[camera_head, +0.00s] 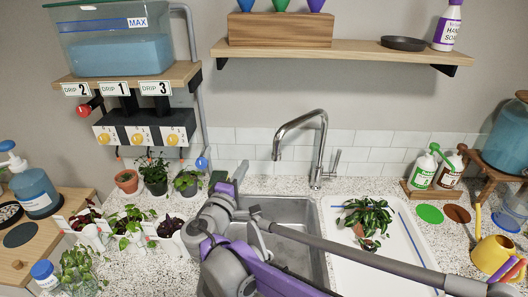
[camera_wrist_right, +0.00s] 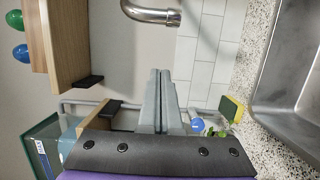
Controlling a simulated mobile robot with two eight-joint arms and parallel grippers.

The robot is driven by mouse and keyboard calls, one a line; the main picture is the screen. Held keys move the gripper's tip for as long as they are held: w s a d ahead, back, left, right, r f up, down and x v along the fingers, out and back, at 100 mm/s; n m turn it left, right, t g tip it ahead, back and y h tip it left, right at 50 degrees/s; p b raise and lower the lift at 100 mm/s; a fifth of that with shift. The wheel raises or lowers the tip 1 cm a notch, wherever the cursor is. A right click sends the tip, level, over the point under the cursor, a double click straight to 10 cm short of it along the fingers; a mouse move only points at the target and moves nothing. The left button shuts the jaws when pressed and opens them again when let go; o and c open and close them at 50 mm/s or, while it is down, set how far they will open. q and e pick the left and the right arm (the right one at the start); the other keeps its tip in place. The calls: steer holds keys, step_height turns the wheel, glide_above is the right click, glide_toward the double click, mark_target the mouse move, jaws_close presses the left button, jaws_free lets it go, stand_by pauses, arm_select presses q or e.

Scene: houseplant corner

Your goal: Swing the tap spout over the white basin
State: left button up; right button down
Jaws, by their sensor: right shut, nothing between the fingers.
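The chrome tap (camera_head: 318,150) rises from the counter behind the sink. Its spout arches left, and its open end (camera_head: 277,154) hangs over the steel sink (camera_head: 290,212). The white basin (camera_head: 409,255) lies right of the sink, with a leafy plant (camera_head: 367,217) in it. My right gripper (camera_head: 241,172) is shut and empty, left of the spout end and apart from it. In the right wrist view its closed fingers (camera_wrist_right: 168,72) show below the spout (camera_wrist_right: 152,12). My arm hides part of the sink and basin. My left gripper is not seen.
A tap lever (camera_head: 335,160) stands right of the spout. A sponge (camera_wrist_right: 232,108) lies by the sink's left edge. Potted plants (camera_head: 153,175) crowd the left counter. A wooden shelf (camera_head: 340,52) hangs above. Spray bottles (camera_head: 424,168) stand at right.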

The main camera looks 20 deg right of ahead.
steer(key=p+x, duration=0.1)
steer(key=x, duration=0.9)
steer(key=s+d, duration=0.2)
steer(key=s, duration=0.1)
steer(key=shift+s, duration=0.25)
steer(key=shift+s, duration=0.1)
